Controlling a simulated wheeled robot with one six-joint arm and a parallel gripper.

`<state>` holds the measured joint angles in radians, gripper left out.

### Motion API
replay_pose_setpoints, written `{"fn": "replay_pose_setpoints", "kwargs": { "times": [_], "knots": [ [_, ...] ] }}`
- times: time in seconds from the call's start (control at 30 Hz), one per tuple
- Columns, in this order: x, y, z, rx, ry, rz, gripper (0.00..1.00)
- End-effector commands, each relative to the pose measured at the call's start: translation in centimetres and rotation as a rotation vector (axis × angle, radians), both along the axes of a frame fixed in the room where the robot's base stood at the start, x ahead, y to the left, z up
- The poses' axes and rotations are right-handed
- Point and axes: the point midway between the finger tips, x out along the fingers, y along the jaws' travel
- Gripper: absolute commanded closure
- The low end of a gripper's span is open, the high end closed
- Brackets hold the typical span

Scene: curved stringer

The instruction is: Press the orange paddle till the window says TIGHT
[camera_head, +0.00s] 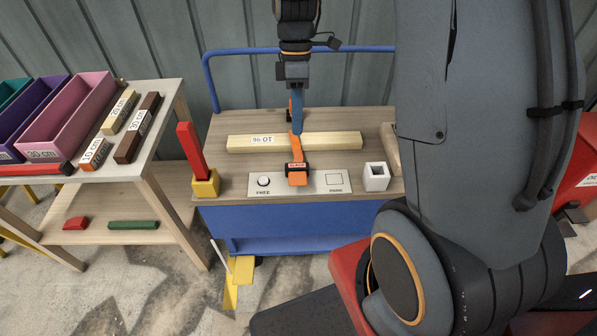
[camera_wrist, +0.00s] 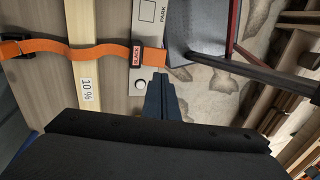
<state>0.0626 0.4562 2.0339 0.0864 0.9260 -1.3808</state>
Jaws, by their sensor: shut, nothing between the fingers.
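An orange strap (camera_head: 297,151) crosses a pale wooden beam (camera_head: 345,141) on the cart top. It ends in a black buckle at the cart's near side. The buckle's small red window (camera_wrist: 137,57) reads SLACK in the wrist view. The orange paddle (camera_head: 298,180) sticks out of the buckle's near side; it also shows in the wrist view (camera_wrist: 153,57). My gripper (camera_head: 297,128) has blue fingers, shut and empty, pointing down over the strap in the head view. In the wrist view its fingertips (camera_wrist: 158,75) appear close to the paddle; I cannot tell whether they touch.
A white panel (camera_head: 317,188) with a round knob (camera_head: 264,181) and a PARK square (camera_head: 335,180) lies around the buckle. A white holder (camera_head: 376,184) stands right of it. A yellow block (camera_head: 207,187) with a red post stands left. A blue rail (camera_head: 240,51) runs behind.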

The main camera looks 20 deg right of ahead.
Motion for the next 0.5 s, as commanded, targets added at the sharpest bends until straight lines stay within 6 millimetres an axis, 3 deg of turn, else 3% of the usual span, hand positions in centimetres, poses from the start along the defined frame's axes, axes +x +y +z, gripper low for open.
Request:
{"fn": "replay_pose_setpoints", "kwargs": {
  "times": [0.3, 0.5],
  "knots": [
    [-0.1, 0.0, -0.1, 0.000, 0.001, 0.000, 1.00],
    [-0.6, 0.2, -2.1, 0.000, 0.003, 0.000, 1.00]
  ]
}}
